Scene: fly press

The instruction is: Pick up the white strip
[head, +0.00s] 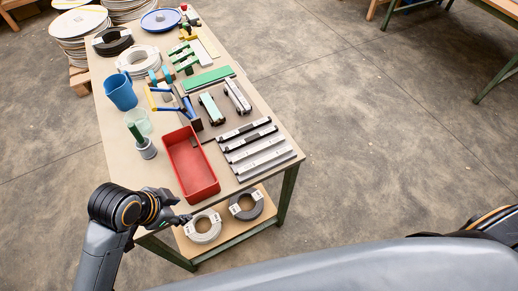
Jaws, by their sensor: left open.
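Several long strips lie side by side on a grey board at the table's front right, some dark and some whitish. A white strip (265,163) is the nearest of them, and another pale strip (254,151) lies just behind it. I cannot tell which is the task's strip. My left gripper (182,210) is open and empty by the table's front left corner. It is left of the strips, below the red tray, and apart from them. My right gripper is out of view.
A red tray (190,187) stands between my left gripper and the strips. A blue jug (120,92), a clear cup (139,120) and a green-handled tool (136,133) stand on the left. Rings (203,238) lie on the lower shelf.

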